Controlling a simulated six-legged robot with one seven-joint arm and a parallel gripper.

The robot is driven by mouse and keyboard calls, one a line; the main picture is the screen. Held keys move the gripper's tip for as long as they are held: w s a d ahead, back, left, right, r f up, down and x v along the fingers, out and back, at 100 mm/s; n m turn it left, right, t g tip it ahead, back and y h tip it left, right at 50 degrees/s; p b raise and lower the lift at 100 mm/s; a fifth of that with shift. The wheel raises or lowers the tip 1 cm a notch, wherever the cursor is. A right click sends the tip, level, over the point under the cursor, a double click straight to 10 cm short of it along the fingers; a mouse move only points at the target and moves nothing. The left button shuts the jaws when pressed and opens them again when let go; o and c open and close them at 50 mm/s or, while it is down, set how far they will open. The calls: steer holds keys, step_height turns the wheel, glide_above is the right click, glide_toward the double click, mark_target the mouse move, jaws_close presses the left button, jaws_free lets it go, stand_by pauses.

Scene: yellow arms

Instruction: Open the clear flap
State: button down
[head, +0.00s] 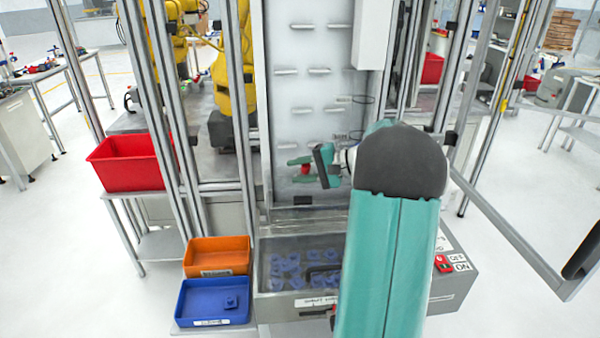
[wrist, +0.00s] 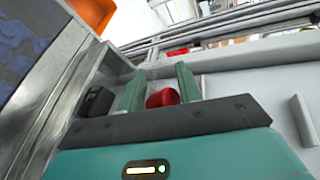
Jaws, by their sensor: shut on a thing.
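The clear flap (head: 308,248) appears as a see-through pane over the front of a grey box at bottom centre in the head view, with several blue pieces showing through it. The red piece also shows between the two fingers in the wrist view (wrist: 163,98).
An orange bin (head: 217,247) and a blue bin (head: 190,315) stand left of the box. A red bin (head: 125,180) is farther left. Metal posts (head: 240,90) flank the panel. An open framed door (head: 520,225) is at right. A black block (wrist: 97,104) is near the fingers.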

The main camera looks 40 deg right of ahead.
steer(key=shift+s+d+f, duration=0.1)
steer(key=shift+d+f, duration=0.2)
steer(key=shift+f, duration=0.2)
steer(key=c, duration=1.4)
jaws_free()
steer(key=shift+o, duration=1)
steer(key=shift+d+f, duration=0.1)
steer(key=shift+f, duration=0.05)
steer(key=shift+r, duration=0.25)
